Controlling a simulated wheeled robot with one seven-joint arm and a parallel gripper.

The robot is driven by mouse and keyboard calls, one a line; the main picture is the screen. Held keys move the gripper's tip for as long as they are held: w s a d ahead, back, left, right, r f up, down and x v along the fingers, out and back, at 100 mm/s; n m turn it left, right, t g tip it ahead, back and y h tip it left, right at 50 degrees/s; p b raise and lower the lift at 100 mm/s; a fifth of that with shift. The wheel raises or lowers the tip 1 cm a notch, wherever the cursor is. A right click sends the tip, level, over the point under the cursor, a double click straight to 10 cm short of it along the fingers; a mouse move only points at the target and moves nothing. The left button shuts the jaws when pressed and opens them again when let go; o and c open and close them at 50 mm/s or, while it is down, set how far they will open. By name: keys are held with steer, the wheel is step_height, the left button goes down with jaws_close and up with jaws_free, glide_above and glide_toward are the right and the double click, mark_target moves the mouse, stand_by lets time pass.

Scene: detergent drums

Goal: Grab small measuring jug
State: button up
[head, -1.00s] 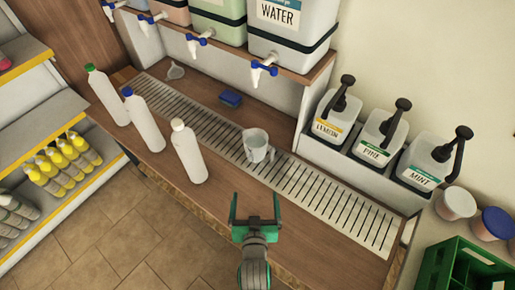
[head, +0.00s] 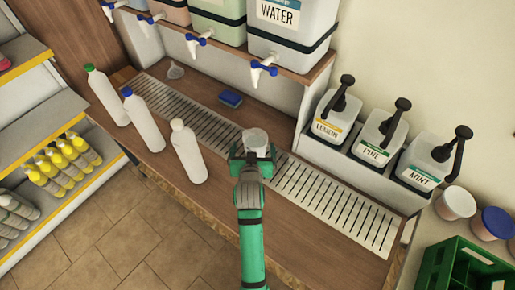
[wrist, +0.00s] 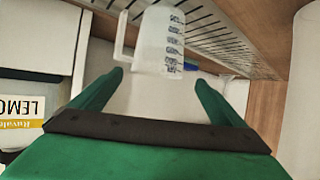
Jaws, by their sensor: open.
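The small measuring jug (head: 256,137) is translucent white and stands on the slotted drip grate. In the wrist view the jug (wrist: 162,42) shows dark measuring marks and a handle on its left side. My gripper (head: 253,155) is open, right at the jug's near side, and hides its lower part in the head view. In the wrist view the open fingers (wrist: 160,82) point toward the jug, which lies just ahead of the gap between their tips. I cannot tell whether either finger touches it.
Three white bottles, the nearest (head: 188,152) with a white cap, stand left of my gripper. A blue sponge (head: 231,98) and a funnel (head: 175,72) lie behind. Pump jugs, including the lemon one (head: 333,115), stand right. Taps (head: 263,70) overhang the grate (head: 310,190).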

mark_target(255, 133)
steer(key=shift+d+x, duration=0.15)
steer(key=shift+x, duration=1.35)
steer(key=shift+d+x, duration=0.1)
steer(key=shift+x, duration=1.4)
steer(key=c, duration=1.9)
steer(key=shift+c, duration=1)
